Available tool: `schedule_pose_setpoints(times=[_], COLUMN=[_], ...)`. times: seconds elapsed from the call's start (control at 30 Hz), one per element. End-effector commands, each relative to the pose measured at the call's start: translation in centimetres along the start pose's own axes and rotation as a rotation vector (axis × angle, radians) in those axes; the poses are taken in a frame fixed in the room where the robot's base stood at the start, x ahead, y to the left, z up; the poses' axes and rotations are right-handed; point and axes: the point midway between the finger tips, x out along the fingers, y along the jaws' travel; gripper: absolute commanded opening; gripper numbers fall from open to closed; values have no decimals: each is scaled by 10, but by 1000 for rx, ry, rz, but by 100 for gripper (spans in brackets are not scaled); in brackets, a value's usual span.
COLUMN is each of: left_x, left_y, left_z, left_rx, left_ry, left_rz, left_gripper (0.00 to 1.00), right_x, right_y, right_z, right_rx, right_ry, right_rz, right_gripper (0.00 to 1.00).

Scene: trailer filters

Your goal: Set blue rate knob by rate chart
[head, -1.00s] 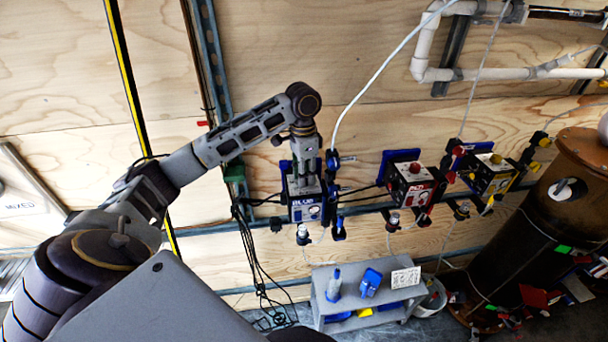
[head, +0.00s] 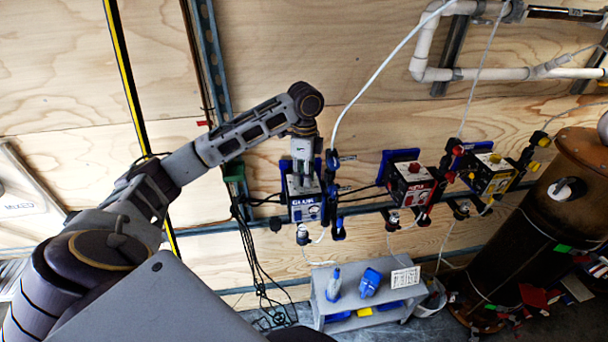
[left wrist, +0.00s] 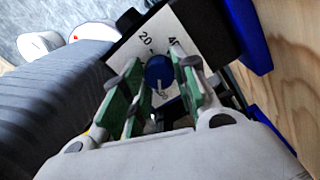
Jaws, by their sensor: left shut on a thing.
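A pale pointer line shows on the knob's near side. A white printed card (head: 405,277), perhaps the rate chart, stands on the shelf; its text is unreadable.
A red box (head: 411,190) and a yellow box (head: 489,177) hang to the right. A grey shelf (head: 377,316) with blue bottles stands below. A brown tank (head: 518,245) is at right. Tubes and cables run beside the blue box.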

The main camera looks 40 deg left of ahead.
Motion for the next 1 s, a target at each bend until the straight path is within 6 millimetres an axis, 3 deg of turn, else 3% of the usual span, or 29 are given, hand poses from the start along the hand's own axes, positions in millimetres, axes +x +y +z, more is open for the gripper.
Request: schedule_pose_setpoints(times=[0.4,0.43,0.6,1.0], left_x=[-1,-1,-1,-2], left_y=[-1,-1,-1,0], left_z=[0,0,0,0], left_rx=[10,10,10,10], left_ry=[0,0,0,0], left_rz=[-3,-3,-2,-1], left_gripper=[5,30,50,50], right_x=[0,0,0,0], right_y=[0,0,0,-1], right_z=[0,0,0,0], right_rx=[0,0,0,1], right_ry=[0,0,0,1], right_rz=[0,0,0,-2], right_gripper=[0,0,0,0])
